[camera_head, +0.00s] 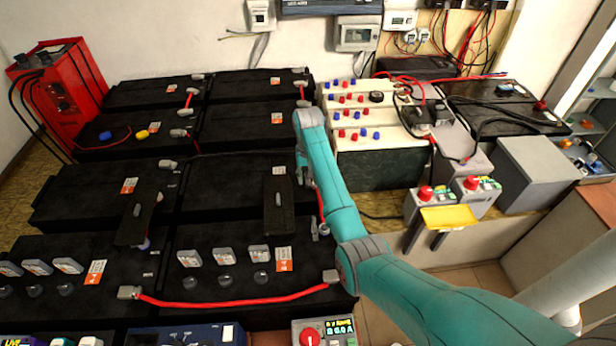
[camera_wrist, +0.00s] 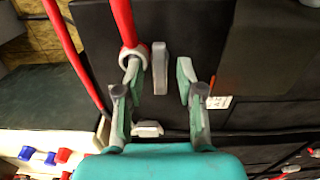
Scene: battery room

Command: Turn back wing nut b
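In the wrist view, my gripper (camera_wrist: 159,68) is open. A grey, narrow upright piece that looks like a wing nut (camera_wrist: 161,67) stands between its fingertips, with a gap on the right and a smaller one on the left. No letter shows on it, so I cannot tell whether it is nut b. In the head view, my gripper (camera_head: 303,172) is over the right battery column, mostly hidden by my teal arm.
Black batteries (camera_head: 225,170) fill the left and middle. Two dark plates (camera_head: 278,215) with grey pieces lie on them. A red cable (camera_head: 230,303) crosses the front. A white unit with coloured knobs (camera_head: 352,92) stands to the right. Another grey terminal (camera_wrist: 147,128) is near the gripper's palm.

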